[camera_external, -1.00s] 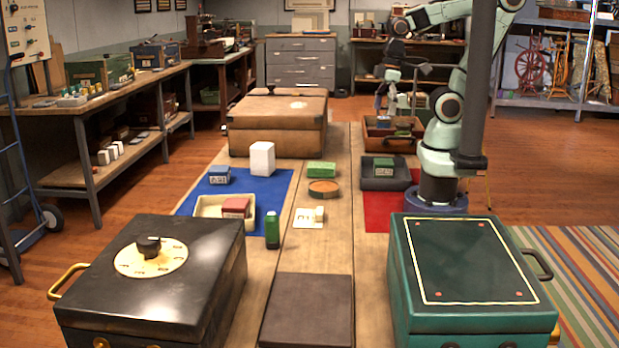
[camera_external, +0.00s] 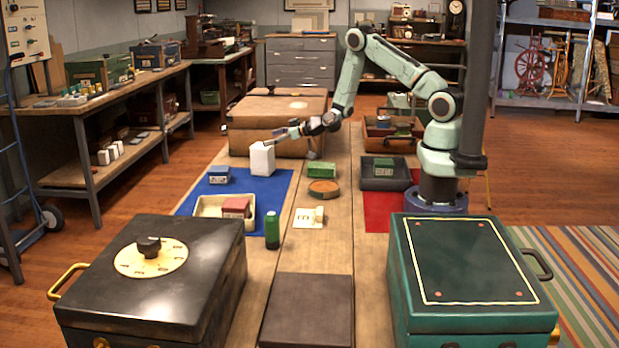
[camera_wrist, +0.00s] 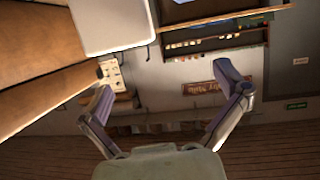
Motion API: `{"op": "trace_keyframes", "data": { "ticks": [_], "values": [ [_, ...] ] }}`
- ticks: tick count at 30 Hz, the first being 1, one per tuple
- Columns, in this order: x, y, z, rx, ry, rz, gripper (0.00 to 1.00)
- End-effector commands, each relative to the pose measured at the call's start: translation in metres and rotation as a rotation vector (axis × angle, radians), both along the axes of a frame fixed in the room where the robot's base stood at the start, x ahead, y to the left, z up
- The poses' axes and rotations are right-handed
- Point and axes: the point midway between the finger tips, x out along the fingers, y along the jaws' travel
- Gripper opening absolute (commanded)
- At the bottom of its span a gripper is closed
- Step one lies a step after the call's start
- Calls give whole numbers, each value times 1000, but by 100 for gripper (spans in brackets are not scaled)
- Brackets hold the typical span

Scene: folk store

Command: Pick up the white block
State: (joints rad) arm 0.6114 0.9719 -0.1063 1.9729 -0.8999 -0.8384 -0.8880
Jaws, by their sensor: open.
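The white block (camera_external: 262,159) stands upright at the back of the blue mat (camera_external: 272,187), in front of the brown case. My gripper (camera_external: 273,138) points left and is level with the block's upper edge; whether it touches the block cannot be told. In the wrist view my gripper (camera_wrist: 165,88) is open, with its two fingers spread and nothing between them. A pale block-like shape (camera_wrist: 112,25), apparently the white block, shows at the top of the wrist view, outside the fingers.
The brown case (camera_external: 290,108) stands close behind the block. A blue box (camera_external: 219,175) and a cream tray (camera_external: 210,207) with a red box are nearby. A green box (camera_external: 321,169) and a round wooden dish (camera_external: 324,188) lie to the right.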

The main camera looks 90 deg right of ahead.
Motion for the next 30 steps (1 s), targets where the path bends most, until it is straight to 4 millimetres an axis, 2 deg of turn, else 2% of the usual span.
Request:
{"op": "trace_keyframes", "data": {
  "ticks": [1, 3, 5, 8, 18, 29, 30],
  "values": [
    [-12, -8, -22, 27, 37, -27, 98],
    [-24, -15, -41, 49, 68, -53, 98],
    [-28, -21, -48, 58, 78, -69, 98],
    [-21, -27, -49, 55, 74, -75, 98],
    [25, -34, -68, 55, 75, -73, 98],
    [32, -35, -71, 56, 75, -75, 98],
    [32, -35, -71, 56, 75, -75, 85]
  ]
}}
